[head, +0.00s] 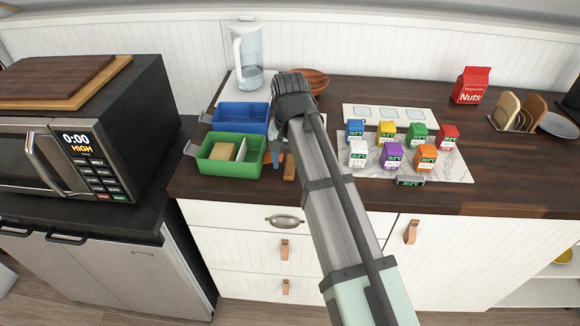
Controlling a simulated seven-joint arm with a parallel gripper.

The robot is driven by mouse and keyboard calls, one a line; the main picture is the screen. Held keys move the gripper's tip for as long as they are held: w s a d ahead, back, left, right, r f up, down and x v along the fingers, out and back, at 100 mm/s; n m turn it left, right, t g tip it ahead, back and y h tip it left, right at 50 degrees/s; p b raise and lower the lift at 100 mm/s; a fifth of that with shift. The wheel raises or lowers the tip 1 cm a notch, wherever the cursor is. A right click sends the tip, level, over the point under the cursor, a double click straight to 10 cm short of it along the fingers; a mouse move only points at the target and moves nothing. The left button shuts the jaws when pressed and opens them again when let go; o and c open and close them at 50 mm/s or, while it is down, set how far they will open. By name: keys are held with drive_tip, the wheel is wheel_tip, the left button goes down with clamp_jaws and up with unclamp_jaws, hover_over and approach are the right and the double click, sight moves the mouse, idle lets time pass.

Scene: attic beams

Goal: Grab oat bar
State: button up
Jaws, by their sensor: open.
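No label lets me pick out the oat bar for certain. A small orange-brown bar-shaped piece (289,166) shows beside my arm, at the counter's front edge, and may be it. A tan block (222,151) lies in the green bin (230,172), next to a pale upright piece. My arm reaches over the counter and hides most of my gripper (279,158). What shows of it is a small blue-grey part just right of the green bin, close to the orange-brown piece. The gripper is open; I cannot tell whether it touches anything.
A blue bin (241,118) stands behind the green one, a water jug (247,58) behind that. A brown bowl (312,80) is partly behind my arm. Several small coloured cartons (393,153) stand on a marbled board to the right. A microwave (90,130) is at left.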

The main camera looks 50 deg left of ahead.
sight(289, 173)
wheel_tip(289, 173, down, 3)
drive_tip(key=shift+s+f, duration=0.1)
drive_tip(key=shift+f, duration=0.1)
drive_tip(key=c, duration=1.1)
drive_tip(key=shift+r, duration=0.15)
